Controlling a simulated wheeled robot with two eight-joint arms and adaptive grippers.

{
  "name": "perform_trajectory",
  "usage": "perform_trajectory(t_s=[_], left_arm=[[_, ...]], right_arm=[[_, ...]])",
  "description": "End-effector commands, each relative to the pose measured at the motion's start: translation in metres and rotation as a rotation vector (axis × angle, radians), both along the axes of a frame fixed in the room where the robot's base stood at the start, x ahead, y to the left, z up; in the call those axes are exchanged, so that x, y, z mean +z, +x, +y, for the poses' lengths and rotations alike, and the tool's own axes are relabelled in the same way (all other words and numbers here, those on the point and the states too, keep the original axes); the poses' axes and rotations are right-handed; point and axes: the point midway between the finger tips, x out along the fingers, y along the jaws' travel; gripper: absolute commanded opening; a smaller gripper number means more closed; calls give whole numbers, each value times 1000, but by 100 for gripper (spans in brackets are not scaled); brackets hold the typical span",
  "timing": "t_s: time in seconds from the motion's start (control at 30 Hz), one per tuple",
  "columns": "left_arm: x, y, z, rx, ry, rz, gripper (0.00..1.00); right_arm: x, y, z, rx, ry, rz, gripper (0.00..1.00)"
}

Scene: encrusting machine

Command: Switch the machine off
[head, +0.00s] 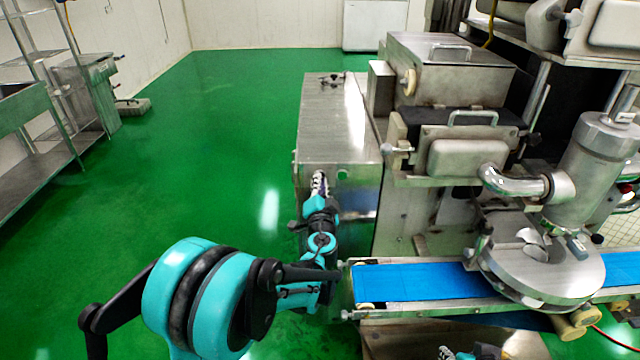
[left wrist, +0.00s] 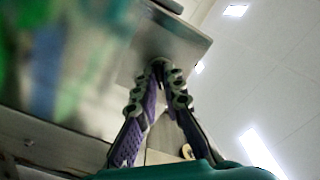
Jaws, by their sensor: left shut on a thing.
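The encrusting machine (head: 450,140) stands at the right, with a steel cabinet (head: 338,128) at its left end. My left gripper (head: 320,176) is at the front face of this cabinet, just below its top edge. In the left wrist view the two purple-grey fingers of my left gripper (left wrist: 160,66) converge at the steel face, shut on a small dark part that I take to be the switch. The fingertips mostly hide it. A small round greenish button (head: 343,174) shows just right of the gripper. My right gripper (head: 446,352) barely shows at the bottom edge.
A blue conveyor belt (head: 415,283) runs right from beside my left arm, under the round steel head (head: 540,270). Steel shelving (head: 40,150) stands at the far left. The green floor between is clear.

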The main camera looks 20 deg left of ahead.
Motion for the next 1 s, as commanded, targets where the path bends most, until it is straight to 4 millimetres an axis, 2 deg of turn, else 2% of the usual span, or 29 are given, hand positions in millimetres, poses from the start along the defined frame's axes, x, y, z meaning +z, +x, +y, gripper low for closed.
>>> perform_trajectory(t_s=[0.13, 0.17, 0.2, 0.23, 0.5, 0.63, 0.77, 1.0], left_arm=[[-1, -1, 0, 0, -3, 1, 0], [-1, -1, 0, 0, -3, 1, 16], [-1, -1, 0, -1, -3, 0, 27], [-1, -1, 0, -1, -3, 0, 29], [0, -1, 0, -1, -1, 0, 29], [0, -9, -3, -1, -1, 0, 29], [0, -30, -9, -2, -1, 1, 29], [-1, -81, -24, -2, -1, 1, 29]], right_arm=[[0, 0, 0, 0, 0, 0, 40], [0, 0, 0, 0, 0, 0, 40], [0, 0, 0, 0, 0, 0, 40], [0, 0, 0, 0, 0, 0, 40], [0, 0, 0, 0, 0, 0, 40], [0, 0, 0, 0, 0, 0, 40], [0, 0, 0, 0, 0, 0, 40], [0, 0, 0, 0, 0, 0, 40]])
